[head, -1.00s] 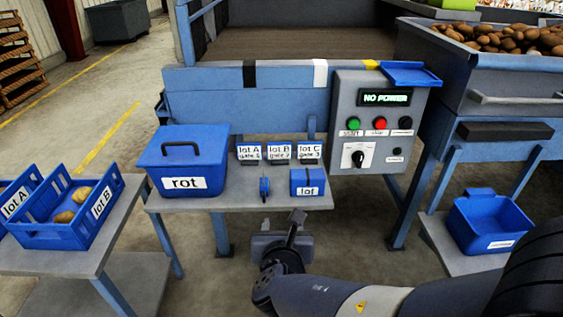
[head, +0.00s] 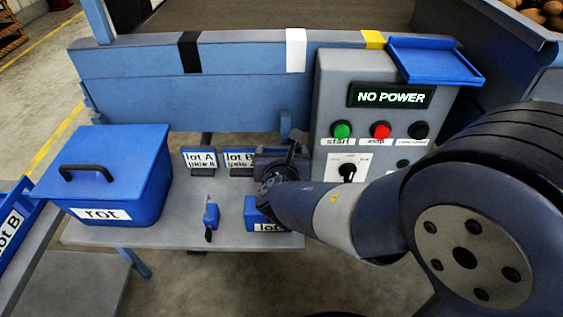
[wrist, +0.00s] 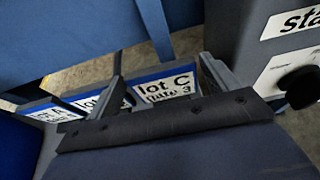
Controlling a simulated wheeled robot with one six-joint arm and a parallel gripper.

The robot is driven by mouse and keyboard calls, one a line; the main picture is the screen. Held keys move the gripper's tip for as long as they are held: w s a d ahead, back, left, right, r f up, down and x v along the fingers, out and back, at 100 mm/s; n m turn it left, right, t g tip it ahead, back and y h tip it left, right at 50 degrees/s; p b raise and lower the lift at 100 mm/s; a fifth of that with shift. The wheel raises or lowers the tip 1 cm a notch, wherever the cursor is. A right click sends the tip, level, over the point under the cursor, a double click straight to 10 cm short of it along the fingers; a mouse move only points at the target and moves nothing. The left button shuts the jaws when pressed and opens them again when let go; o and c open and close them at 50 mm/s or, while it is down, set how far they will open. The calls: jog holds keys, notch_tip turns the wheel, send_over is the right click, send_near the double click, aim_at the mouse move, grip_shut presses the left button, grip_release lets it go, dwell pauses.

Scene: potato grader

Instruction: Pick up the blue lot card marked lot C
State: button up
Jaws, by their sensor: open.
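The lot C card (wrist: 166,90), white with a blue top edge and marked "lot C gate 3", shows in the wrist view between my two fingers. My gripper (wrist: 165,72) is open, with one finger at each side of the card. I cannot tell whether either finger touches it. In the head view my gripper (head: 284,160) is over the right end of the card row and hides the lot C card. The lot B card (head: 239,160) and lot A card (head: 199,160) stand in a row to its left.
A blue lidded rot bin (head: 105,178) stands at the left of the grey shelf (head: 180,237). A small blue tool (head: 211,216) and a blue box (head: 253,212) lie in front of the cards. The control panel (head: 330,120) rises close at the right, reading NO POWER.

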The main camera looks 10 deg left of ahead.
aim_at(282, 151)
jog(key=b+x, duration=0.1)
jog(key=x, duration=0.3)
jog(key=shift+w+a+f, duration=0.15)
jog(key=shift+w+f, duration=0.05)
jog(key=shift+c, duration=0.2)
jog(key=c, duration=0.6)
